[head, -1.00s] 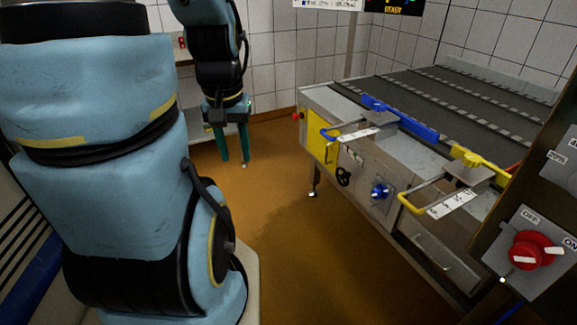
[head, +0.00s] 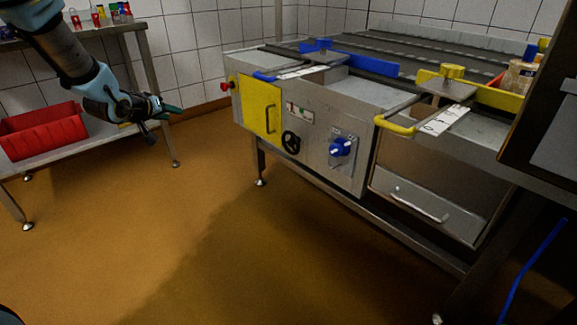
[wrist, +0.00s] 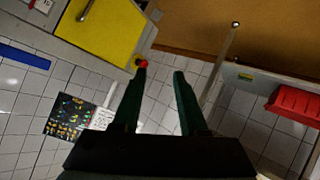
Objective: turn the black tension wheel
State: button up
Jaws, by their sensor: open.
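The black tension wheel (head: 291,142) is a small spoked handwheel on the grey front of the conveyor machine (head: 318,150). It sits between the yellow door (head: 258,106) and a blue knob (head: 341,149). My gripper (head: 172,108) is in the upper left of the head view, well to the left of the wheel and apart from it. In the wrist view my gripper (wrist: 161,72) shows two dark green fingers spread apart with nothing between them. The yellow door (wrist: 103,28) shows there at the upper left. The wheel is not visible in the wrist view.
A steel table (head: 137,27) with a red crate (head: 42,130) on its lower shelf stands at the left. Yellow and blue guide handles stick out from the machine's top edge. A dark panel (head: 546,125) is at the right. The orange floor before the machine is clear.

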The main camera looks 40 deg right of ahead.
jog(key=s+d+f+m+g+h+b, duration=0.1)
jog(key=s+d+f+g+h+b, duration=0.2)
jog(key=d+f, duration=0.35)
jog(key=s+d+f+m+h+b, duration=0.1)
jog(key=s+d+f+h+b, duration=0.15)
jog(key=d+f+b, duration=0.4)
jog(key=m+g+h+b, duration=0.2)
jog(key=g+h+b, duration=0.1)
jog(key=g+b, duration=0.15)
send_near(289, 143)
jog(key=shift+g, duration=0.35)
jog(key=d+b, duration=0.3)
jog(key=d, duration=0.7)
jog(key=shift+s+d+r, duration=0.1)
jog(key=shift+s+d, duration=0.05)
jog(key=shift+d, duration=0.1)
grip_shut()
